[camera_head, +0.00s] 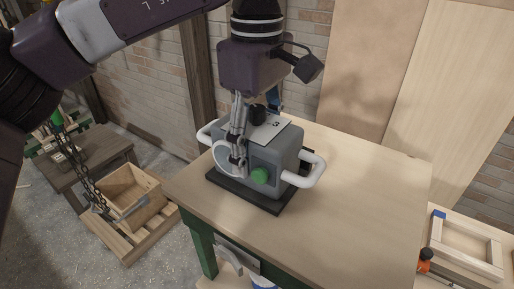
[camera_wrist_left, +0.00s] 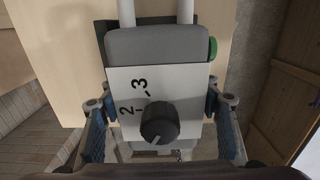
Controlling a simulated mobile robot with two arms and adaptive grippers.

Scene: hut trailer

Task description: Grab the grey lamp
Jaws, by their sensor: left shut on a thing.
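The grey lamp (camera_head: 284,156) is a boxy grey body with white loop handles, a green knob on its side and a white top label with a black dial. It stands upright on a black base plate (camera_head: 268,199) on the wooden table. My left gripper (camera_head: 254,132) comes down over it from above and is shut on its body, one finger on the near side and the other mostly hidden behind. In the left wrist view the lamp (camera_wrist_left: 157,43) lies between the two blue-padded fingers, with the dial close to the camera. My right gripper is not in view.
The table (camera_head: 360,195) is clear to the right of the lamp. A brick wall and wooden boards (camera_head: 365,70) stand close behind it. A wooden crate (camera_head: 133,198) sits on a pallet at the lower left. A wooden frame (camera_head: 466,246) lies at the lower right.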

